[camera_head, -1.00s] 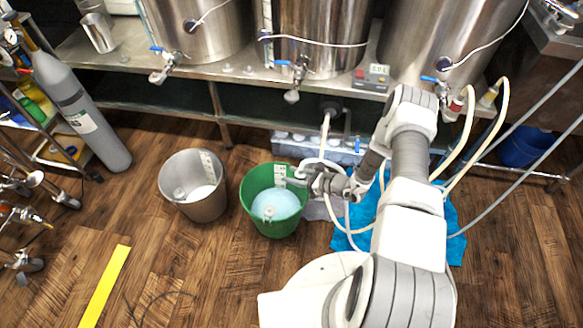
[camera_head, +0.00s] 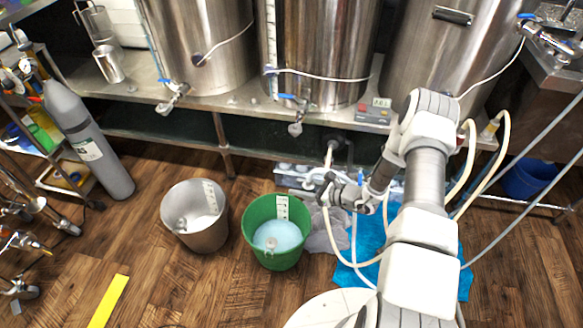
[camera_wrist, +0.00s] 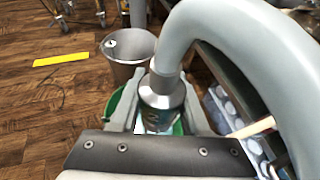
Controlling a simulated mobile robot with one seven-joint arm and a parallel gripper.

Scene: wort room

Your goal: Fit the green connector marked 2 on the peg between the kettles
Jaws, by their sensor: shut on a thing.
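My gripper (camera_wrist: 160,115) is shut on a grey connector (camera_wrist: 162,92) with a thick pale hose arching from its top. A dark band with a faint greenish mark shows low on the connector; I cannot read a number. In the head view my gripper (camera_head: 328,194) hangs right of the green bucket, in front of and below the bench. The kettles stand on the steel bench: left (camera_head: 200,50), middle (camera_head: 325,50), right (camera_head: 440,50). Small stubs (camera_head: 232,100) stand on the bench between the left and middle kettles; I cannot tell which is the peg.
A green bucket (camera_head: 249,232) and a steel bucket (camera_head: 178,230) stand on the floor, both with pale liquid. The bench edge (camera_head: 210,108) and kettle taps (camera_head: 296,128) jut above. A gas cylinder (camera_head: 90,140) leans left. Blue cloth (camera_head: 368,240) and hoses lie right.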

